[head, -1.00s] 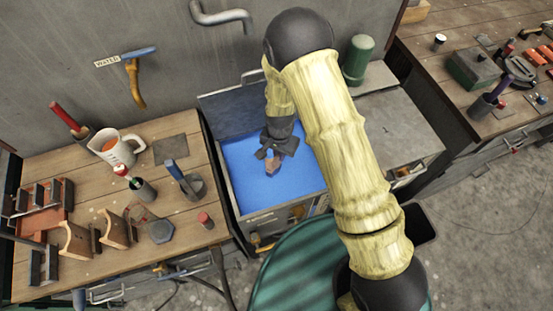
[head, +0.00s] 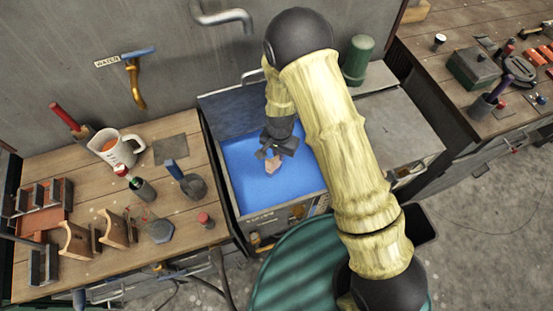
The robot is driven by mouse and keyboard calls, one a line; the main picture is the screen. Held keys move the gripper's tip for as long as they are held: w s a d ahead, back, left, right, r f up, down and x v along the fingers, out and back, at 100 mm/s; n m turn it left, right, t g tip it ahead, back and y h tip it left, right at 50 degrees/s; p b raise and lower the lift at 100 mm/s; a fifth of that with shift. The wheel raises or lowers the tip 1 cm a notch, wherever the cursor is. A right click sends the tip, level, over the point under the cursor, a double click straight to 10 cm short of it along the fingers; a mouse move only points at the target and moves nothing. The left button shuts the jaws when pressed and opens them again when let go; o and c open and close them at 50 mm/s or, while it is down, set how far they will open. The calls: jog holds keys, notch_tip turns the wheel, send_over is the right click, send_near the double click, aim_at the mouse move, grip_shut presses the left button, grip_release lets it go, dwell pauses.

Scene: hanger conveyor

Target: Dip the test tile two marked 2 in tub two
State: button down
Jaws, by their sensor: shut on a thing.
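My gripper (head: 272,153) points down over the open tub (head: 232,201), which holds bright blue liquid (head: 250,178). It is shut on a small brown tile (head: 272,165) that hangs below the jaws. The tile is at or just above the blue surface; I cannot tell whether its lower end is under. Any mark on the tile is too small to read. No number on the tub can be read. My arm covers the space to the right of the tub.
A wooden bench (head: 130,255) on the left holds a white jug (head: 115,148), tile-like curved pieces (head: 75,239), a rack and small pots. A grey lid or cover (head: 402,125) lies right of the tub. A green cylinder (head: 358,58) stands behind it. A second bench is at far right.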

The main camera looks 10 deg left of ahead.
jog(key=shift+r, duration=0.1)
dwell(0.5)
notch_tip(320, 180, up, 12)
jog(key=p, duration=0.9)
dwell(0.8)
